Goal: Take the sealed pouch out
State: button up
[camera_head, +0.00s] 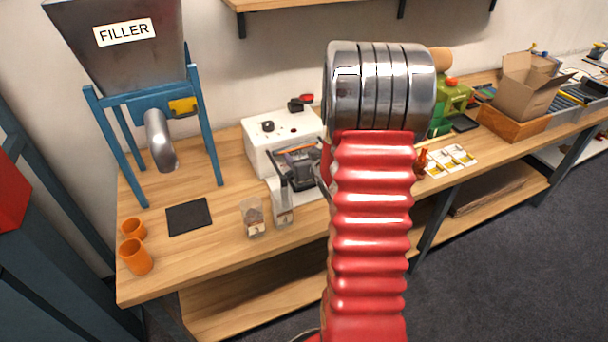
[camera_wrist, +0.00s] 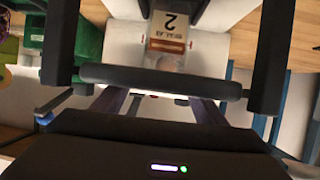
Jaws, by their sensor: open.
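A pouch with a label marked 2 (camera_wrist: 168,35) shows in the wrist view at top centre, in front of the white sealer body. A dark horizontal bar crosses just below it. My gripper (camera_wrist: 166,50) is open, with one dark finger on each side of the pouch and clear gaps between. Neither finger touches it. In the head view the white sealer (camera_head: 262,138) stands on the bench. My red arm hides part of it, and I cannot make out pouch 2 there.
Two clear pouches, marked 3 (camera_head: 253,218) and 4 (camera_head: 283,208), stand at the bench front close to the sealer. The filler (camera_head: 125,60), a black mat (camera_head: 189,216) and two orange cups (camera_head: 135,256) are to the left. Small packets (camera_head: 450,159) and a cardboard box (camera_head: 525,88) lie right.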

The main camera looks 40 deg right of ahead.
jog(key=shift+c, duration=0.6)
jog(key=c, duration=1.4)
